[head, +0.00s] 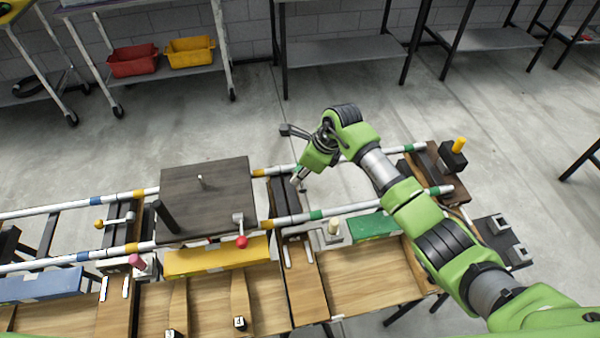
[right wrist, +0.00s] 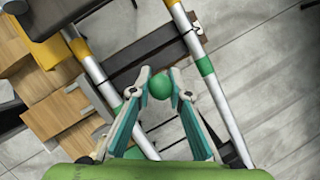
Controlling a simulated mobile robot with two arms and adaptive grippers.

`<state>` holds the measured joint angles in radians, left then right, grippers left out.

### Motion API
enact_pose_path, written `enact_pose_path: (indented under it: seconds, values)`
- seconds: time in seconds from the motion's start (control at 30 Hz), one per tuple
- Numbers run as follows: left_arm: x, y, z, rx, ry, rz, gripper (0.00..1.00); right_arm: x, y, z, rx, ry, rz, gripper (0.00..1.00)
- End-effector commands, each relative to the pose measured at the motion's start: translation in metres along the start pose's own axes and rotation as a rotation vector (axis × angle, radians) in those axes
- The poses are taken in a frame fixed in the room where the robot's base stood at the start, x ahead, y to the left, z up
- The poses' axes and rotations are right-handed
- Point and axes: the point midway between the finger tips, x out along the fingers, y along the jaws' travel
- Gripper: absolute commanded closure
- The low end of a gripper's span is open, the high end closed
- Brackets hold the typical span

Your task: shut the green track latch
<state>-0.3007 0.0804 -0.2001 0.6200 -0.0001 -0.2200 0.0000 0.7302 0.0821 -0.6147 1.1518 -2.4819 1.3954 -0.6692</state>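The green track latch shows as a round green knob (right wrist: 160,87) in the right wrist view, between the two fingers of my right gripper (right wrist: 161,80). The fingers slant inward and sit close against both sides of the knob, so the gripper looks shut on it. The latch lever is hidden. In the head view my right gripper (head: 297,183) points down beside a dark cross block (head: 284,198) between the white rails, and the knob cannot be made out there. My left gripper is out of view.
White rails (head: 345,211) with green and yellow bands run across the bench. Left of my gripper are a dark plate (head: 200,190), a red-knobbed latch (head: 241,242) and a yellow block (head: 218,257). A green block (head: 372,226) and a pale peg (head: 334,225) stand to the right.

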Motion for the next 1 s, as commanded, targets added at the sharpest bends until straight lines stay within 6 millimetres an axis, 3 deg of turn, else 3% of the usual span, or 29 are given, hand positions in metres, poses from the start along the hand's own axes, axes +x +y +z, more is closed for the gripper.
enact_pose_path:
  seconds: [0.47,1.0]
  values:
    - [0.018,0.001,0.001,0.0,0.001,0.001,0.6,0.006,0.004,0.006,-0.036,0.105,-0.066,1.0]
    - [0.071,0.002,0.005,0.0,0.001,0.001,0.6,0.026,0.02,0.022,-0.125,0.41,-0.25,1.0]
